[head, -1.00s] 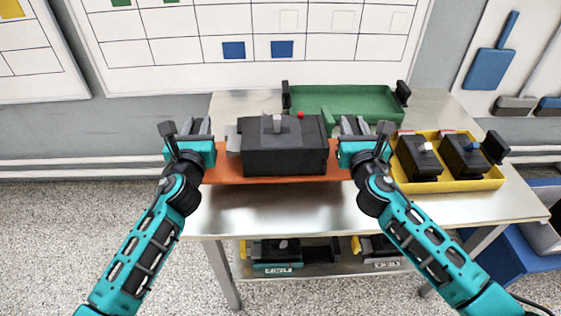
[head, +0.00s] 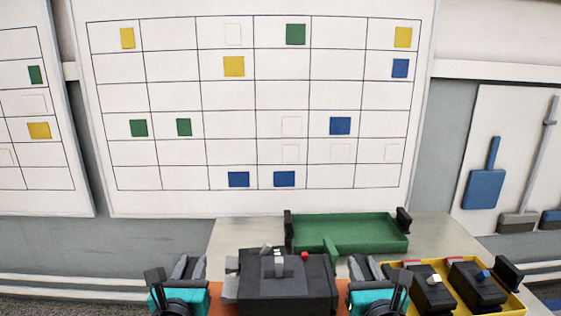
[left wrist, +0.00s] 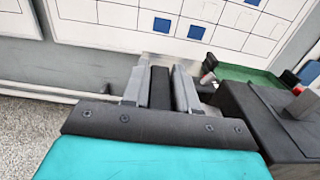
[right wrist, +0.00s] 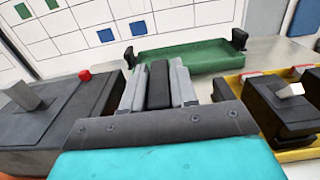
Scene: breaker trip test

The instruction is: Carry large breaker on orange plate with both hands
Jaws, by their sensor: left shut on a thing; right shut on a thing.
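The large breaker (head: 290,290) is a dark grey box with a grey lever and a red button. It sits upright on the orange plate (head: 216,300), which is mostly hidden beneath it and cut off by the head view's lower edge. My left gripper (head: 188,266) is at the plate's left end, its grey fingers shut on a black handle, clear in the left wrist view (left wrist: 160,88). My right gripper (head: 362,267) is shut likewise on a black handle at the right end, seen in the right wrist view (right wrist: 158,85). Whether the plate touches the bench is hidden.
A green tray (head: 350,238) with black handles, empty, stands behind the breaker on the metal bench (head: 432,228). A yellow tray (head: 512,302) holding two smaller breakers is close by my right gripper. A whiteboard (head: 170,90) hangs on the wall behind.

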